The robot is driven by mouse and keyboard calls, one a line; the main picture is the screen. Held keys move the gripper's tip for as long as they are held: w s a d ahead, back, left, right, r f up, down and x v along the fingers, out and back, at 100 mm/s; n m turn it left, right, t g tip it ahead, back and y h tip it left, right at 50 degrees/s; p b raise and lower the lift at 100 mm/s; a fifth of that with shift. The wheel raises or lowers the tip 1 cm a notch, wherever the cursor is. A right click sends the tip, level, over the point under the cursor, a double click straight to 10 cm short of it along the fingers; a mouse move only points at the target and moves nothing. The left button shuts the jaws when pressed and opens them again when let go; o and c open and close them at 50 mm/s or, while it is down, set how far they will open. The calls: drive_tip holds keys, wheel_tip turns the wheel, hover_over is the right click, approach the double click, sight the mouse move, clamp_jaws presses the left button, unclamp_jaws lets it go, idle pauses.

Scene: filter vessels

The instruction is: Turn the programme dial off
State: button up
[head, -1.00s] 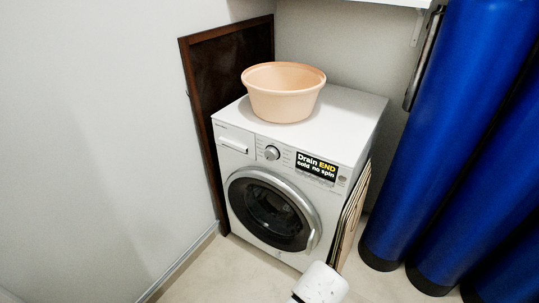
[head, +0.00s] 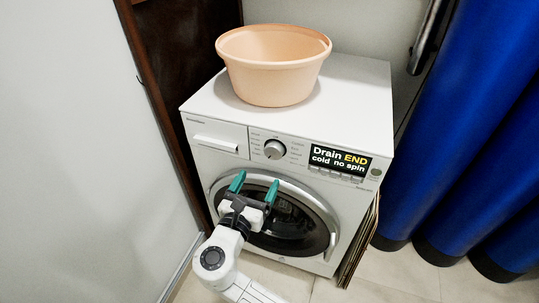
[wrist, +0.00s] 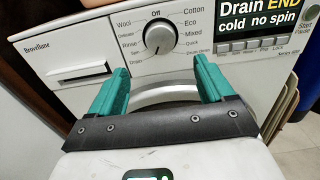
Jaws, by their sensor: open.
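The programme dial (head: 274,149) is a round silver knob on the front panel of a white washing machine (head: 350,90). The display (head: 339,159) reads "Drain END cold no spin". My gripper (head: 255,182) is open and empty, its two green fingers pointing up in front of the door, below and slightly left of the dial. In the wrist view the dial shows beyond the gap between the fingers (wrist: 160,68), apart from them.
A peach basin (head: 272,75) stands on top of the machine. A drawer (head: 216,142) is left of the dial and the round door (head: 322,235) below it. Flat boards lean at the machine's right side.

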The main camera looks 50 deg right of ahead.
sight(273, 155)
drive_tip(key=b+x, duration=0.1)
drive_tip(key=x, duration=0.9)
drive_tip(key=shift+s, duration=0.1)
drive_tip(key=c, duration=1)
drive_tip(key=shift+c, duration=0.2)
